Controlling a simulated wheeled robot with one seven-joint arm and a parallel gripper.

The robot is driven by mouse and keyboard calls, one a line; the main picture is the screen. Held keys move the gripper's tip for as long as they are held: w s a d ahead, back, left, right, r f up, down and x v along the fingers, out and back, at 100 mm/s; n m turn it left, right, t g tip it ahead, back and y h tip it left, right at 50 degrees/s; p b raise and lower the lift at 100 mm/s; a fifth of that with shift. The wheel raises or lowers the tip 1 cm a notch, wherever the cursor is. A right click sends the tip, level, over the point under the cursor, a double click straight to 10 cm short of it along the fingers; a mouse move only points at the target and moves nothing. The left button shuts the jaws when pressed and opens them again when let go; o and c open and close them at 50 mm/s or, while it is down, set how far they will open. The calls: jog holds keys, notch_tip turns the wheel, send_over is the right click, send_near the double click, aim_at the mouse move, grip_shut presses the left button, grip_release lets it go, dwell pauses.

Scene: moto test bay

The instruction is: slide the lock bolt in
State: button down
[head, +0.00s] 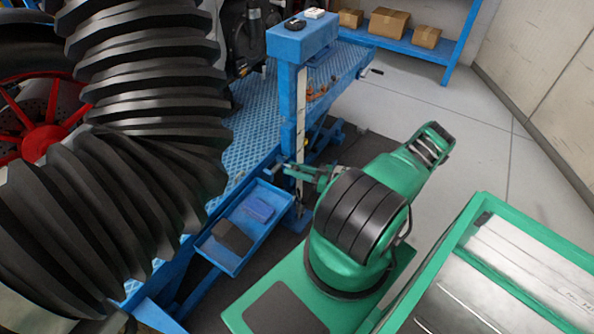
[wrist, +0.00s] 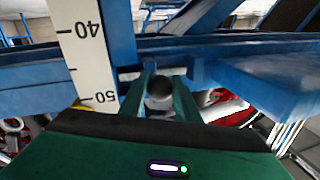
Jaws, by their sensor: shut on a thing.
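The lock bolt shows in the wrist view as a round grey knob (wrist: 158,91) between the two green fingers of my gripper (wrist: 161,82). The gripper is shut on it. Behind it is the blue steel of the lift, beside a white scale (wrist: 84,45) marked 40 and 50. In the head view my gripper (head: 289,171) is at the lower part of the blue post (head: 293,110). There the bolt is too small and covered to make out. How deep the bolt sits cannot be told.
A blue tray (head: 226,257) with a dark block and a blue block lies left of my arm. The blue lift platform (head: 255,135) runs behind the post. A green-edged cabinet (head: 437,258) stands at the lower right. Grey floor is clear at the right.

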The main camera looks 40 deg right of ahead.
jog(key=shift+w+d, duration=0.1)
jog(key=shift+d, duration=0.25)
jog(key=c, duration=1.4)
grip_release()
jog(key=shift+o, duration=0.2)
jog(key=v, duration=1)
jog(key=shift+s, duration=0.35)
jog(key=shift+d, duration=0.1)
